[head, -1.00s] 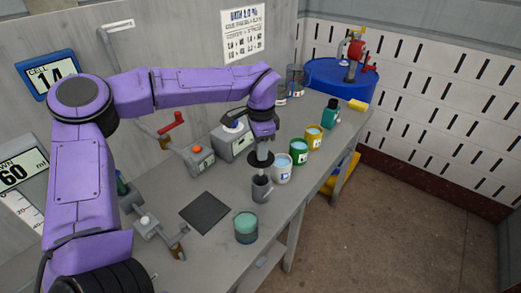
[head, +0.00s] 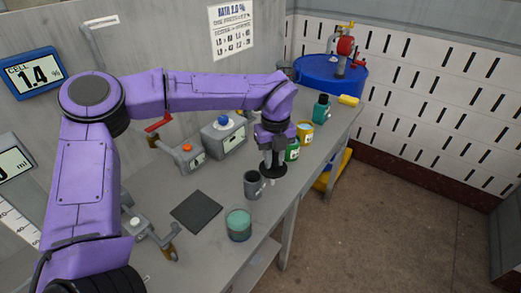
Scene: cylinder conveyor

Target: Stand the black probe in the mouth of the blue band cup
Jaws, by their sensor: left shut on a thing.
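My left gripper (head: 274,143) points down at the right part of the bench and is shut on the black probe (head: 273,171). The probe's wide black disc shows below the fingers, and its lower end is mostly hidden. The blue band cup is hidden behind or below the gripper and disc, in the row with the green band cup (head: 292,152). I cannot tell whether the probe's end is inside its mouth. My right gripper is not in view.
A grey mug (head: 253,186) stands just left of the probe, and a teal-filled glass (head: 238,225) stands nearer. A yellow band cup (head: 304,133) and teal bottle (head: 321,109) stand farther back. A dark mat (head: 196,211) lies bare.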

